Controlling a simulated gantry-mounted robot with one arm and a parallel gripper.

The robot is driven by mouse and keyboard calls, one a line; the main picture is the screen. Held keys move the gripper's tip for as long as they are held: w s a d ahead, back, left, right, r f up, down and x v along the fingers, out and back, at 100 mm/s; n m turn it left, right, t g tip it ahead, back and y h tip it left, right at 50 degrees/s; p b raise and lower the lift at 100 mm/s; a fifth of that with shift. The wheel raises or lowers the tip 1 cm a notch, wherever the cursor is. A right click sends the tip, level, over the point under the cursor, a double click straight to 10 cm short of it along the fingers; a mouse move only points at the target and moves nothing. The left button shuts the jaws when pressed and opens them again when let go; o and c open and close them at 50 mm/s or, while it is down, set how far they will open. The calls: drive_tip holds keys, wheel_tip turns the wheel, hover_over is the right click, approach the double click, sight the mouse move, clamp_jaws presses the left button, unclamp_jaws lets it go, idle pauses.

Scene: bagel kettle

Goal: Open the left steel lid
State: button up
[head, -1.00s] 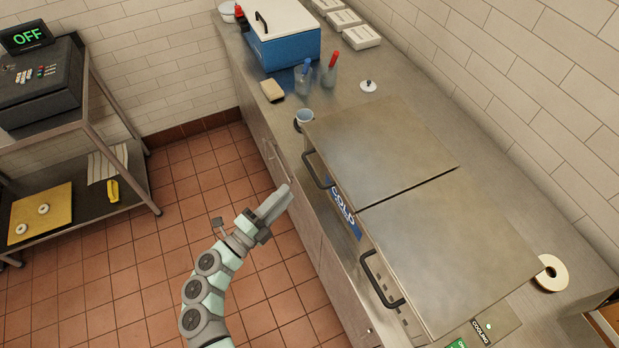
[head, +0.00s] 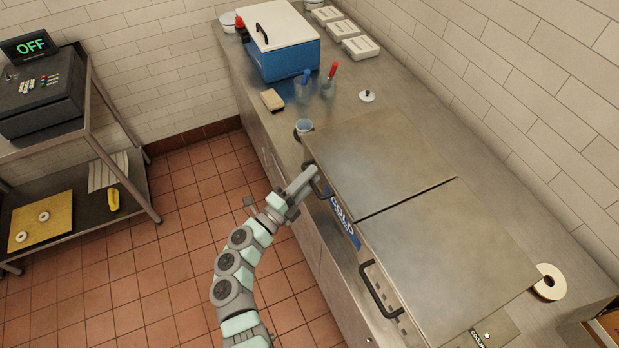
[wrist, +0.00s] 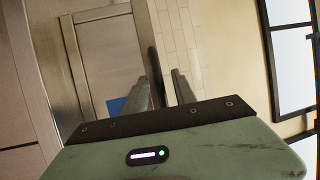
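The left steel lid (head: 375,160) lies flat and closed on the counter, the farther of two lids in the head view. Its dark bar handle (head: 324,190) is on its left edge, partly hidden by my gripper (head: 311,173). My gripper is at this handle. In the wrist view, my gripper (wrist: 161,82) has its two fingers apart, and the dark handle (wrist: 156,66) shows between them, nearer the left finger. There is a visible gap to the right finger, so the handle is not clamped.
The right steel lid (head: 450,255) is closed beside it, with its own handle (head: 379,290). A small cup (head: 304,127) stands close to the left lid's far corner. A blue cooler (head: 285,55) is at the far end. A white tape roll (head: 549,282) lies at right.

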drive_tip(key=shift+c, duration=0.5)
clamp_jaws()
idle(0.8)
